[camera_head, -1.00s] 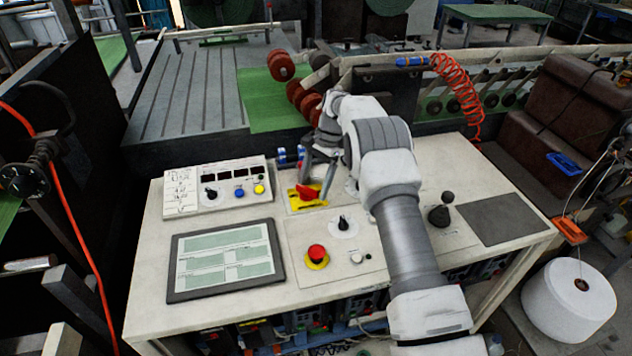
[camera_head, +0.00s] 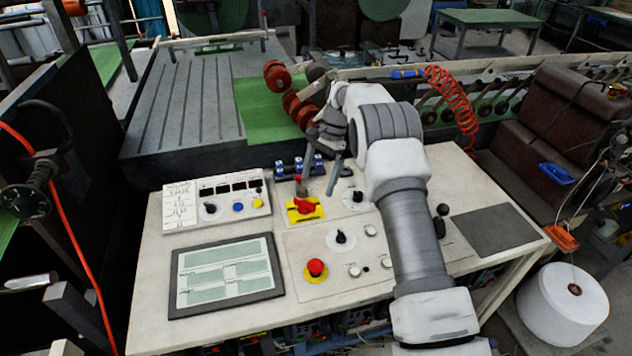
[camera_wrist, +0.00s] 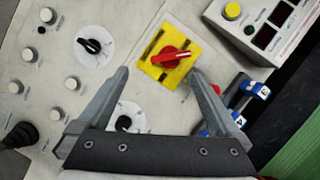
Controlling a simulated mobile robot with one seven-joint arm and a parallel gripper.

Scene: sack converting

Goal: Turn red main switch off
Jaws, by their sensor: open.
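The red main switch (camera_head: 305,206) is a red rotary handle on a square yellow plate with dark marks, set in the light console top. In the wrist view the red handle (camera_wrist: 172,57) lies at a slight slant across the yellow plate (camera_wrist: 158,36). My gripper (camera_head: 316,189) is open and empty, with its fingers pointing down just behind the switch in the head view. In the wrist view my gripper (camera_wrist: 160,73) has its fingertips either side of the plate's lower edge. I see no contact with the handle.
A red mushroom button (camera_head: 316,267) and a black knob (camera_head: 340,237) are in front of the switch. A screen (camera_head: 225,273) and a button panel (camera_head: 222,196) are to the left. Blue connectors (camera_wrist: 256,90) sit close to one finger in the wrist view.

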